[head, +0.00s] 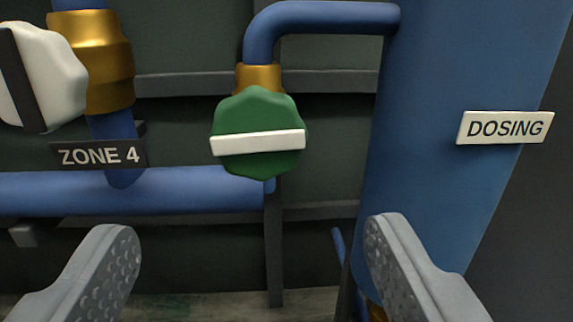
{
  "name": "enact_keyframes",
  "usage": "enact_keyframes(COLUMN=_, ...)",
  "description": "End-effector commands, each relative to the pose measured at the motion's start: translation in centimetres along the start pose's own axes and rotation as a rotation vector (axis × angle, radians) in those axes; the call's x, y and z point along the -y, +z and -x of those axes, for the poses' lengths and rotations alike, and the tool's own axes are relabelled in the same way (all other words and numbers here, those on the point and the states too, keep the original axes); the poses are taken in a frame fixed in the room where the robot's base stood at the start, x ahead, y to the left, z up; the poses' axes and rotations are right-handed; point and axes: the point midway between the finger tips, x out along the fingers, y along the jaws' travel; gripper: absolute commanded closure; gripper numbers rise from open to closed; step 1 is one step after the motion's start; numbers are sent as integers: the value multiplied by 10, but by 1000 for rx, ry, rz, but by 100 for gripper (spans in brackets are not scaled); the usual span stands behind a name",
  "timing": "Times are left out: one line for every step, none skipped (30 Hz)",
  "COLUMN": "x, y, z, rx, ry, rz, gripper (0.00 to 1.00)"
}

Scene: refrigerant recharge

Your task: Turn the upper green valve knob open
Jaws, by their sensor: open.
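A green valve knob (255,165) with a white bar (258,142) across its face is in the upper middle of the head view. The bar lies nearly level, its right end slightly higher. A brass fitting (259,78) sits behind and above the knob on a blue pipe. My gripper (252,240) is open and empty. Its two grey fingers stand wide apart at the lower left and lower right, below the knob in the picture and not touching it. No other green knob is in view.
A white knob (55,75) with a dark bar is at the upper left, above a "ZONE 4" label (98,155). A thick blue column (425,200) with a "DOSING" sign (506,128) stands at right. A blue pipe (180,192) runs level behind the knob.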

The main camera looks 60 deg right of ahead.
Motion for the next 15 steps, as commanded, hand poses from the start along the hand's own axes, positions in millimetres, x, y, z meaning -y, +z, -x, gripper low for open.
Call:
enact_keyframes(x=-1, y=0, z=-4, rx=-1, ry=3, rz=-1, gripper=31)
enact_keyframes(x=-1, y=0, z=-7, rx=-1, ry=3, rz=-1, gripper=31)
enact_keyframes(x=-1, y=0, z=-11, rx=-1, ry=3, rz=-1, gripper=31)
enact_keyframes(x=-1, y=0, z=-14, rx=-2, ry=3, rz=-1, gripper=31)
enact_keyframes(x=-1, y=0, z=-17, rx=-2, ry=2, rz=-1, gripper=31)
enact_keyframes(x=0, y=0, z=-21, rx=-2, ry=1, rz=-1, gripper=31)
enact_keyframes(x=0, y=0, z=-24, rx=-2, ry=1, rz=-2, gripper=31)
enact_keyframes(x=0, y=0, z=-28, rx=-2, ry=2, rz=-3, gripper=31)
enact_keyframes(x=0, y=0, z=-32, rx=-1, ry=1, rz=-3, gripper=31)
enact_keyframes(x=-1, y=1, z=-35, rx=-1, ry=2, rz=-3, gripper=31)
enact_keyframes(x=-1, y=1, z=-38, rx=0, ry=3, rz=-3, gripper=31)
enact_keyframes(x=0, y=1, z=-42, rx=0, ry=2, rz=-3, gripper=31)
enact_keyframes(x=-1, y=1, z=-45, rx=0, ry=2, rz=-2, gripper=31)
enact_keyframes(x=-1, y=1, z=-48, rx=1, ry=2, rz=-2, gripper=31)
enact_keyframes(x=-1, y=1, z=-52, rx=1, ry=2, rz=-2, gripper=31)
